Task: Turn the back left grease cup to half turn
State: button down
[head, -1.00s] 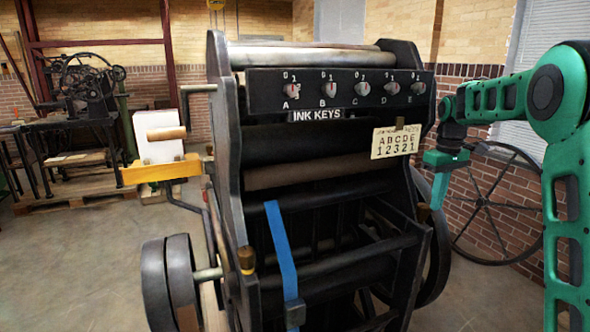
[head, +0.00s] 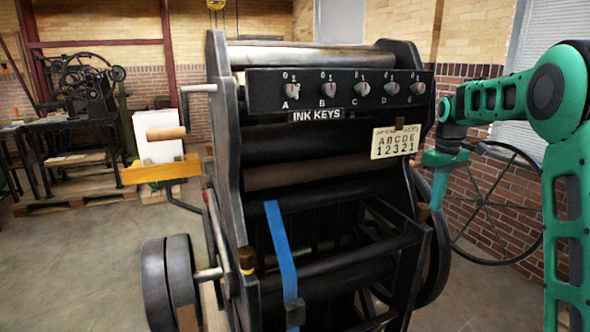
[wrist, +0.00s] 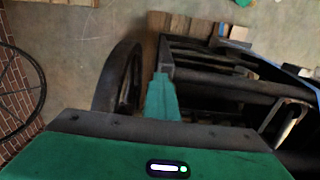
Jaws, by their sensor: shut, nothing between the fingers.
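The hand press stands in the middle of the head view. A brass-coloured grease cup (head: 247,260) sits at its front left corner, and another cup (head: 422,213) at its front right. A small brownish piece (head: 209,150) at the back left side may be the back left cup; its turn cannot be read. My gripper (head: 437,204) hangs at the press's right side, just above and right of the front right cup, far from the left side. It is shut and empty. Its green fingers (wrist: 160,80) point toward the press frame in the wrist view.
The ink key panel (head: 340,93) and a card (head: 396,141) are on the press's front. A blue strap (head: 281,262) hangs down it. A large spoked wheel (head: 485,205) leans by the right wall.

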jog(key=shift+s+a+f, duration=0.25)
jog(key=shift+a+f, duration=0.05)
jog(key=shift+f, duration=0.4)
jog(key=shift+s+a, duration=0.3)
jog(key=shift+a, duration=0.45)
jog(key=shift+w+a, duration=0.15)
jog(key=shift+a, duration=0.1)
jog(key=shift+r, duration=0.15)
jog(key=shift+w+r, duration=0.15)
jog(key=shift+r, duration=0.1)
jog(key=shift+s, duration=0.2)
jog(key=shift+s, duration=0.25)
jog(key=shift+s+r, duration=0.1)
jog(key=shift+r, duration=2.75)
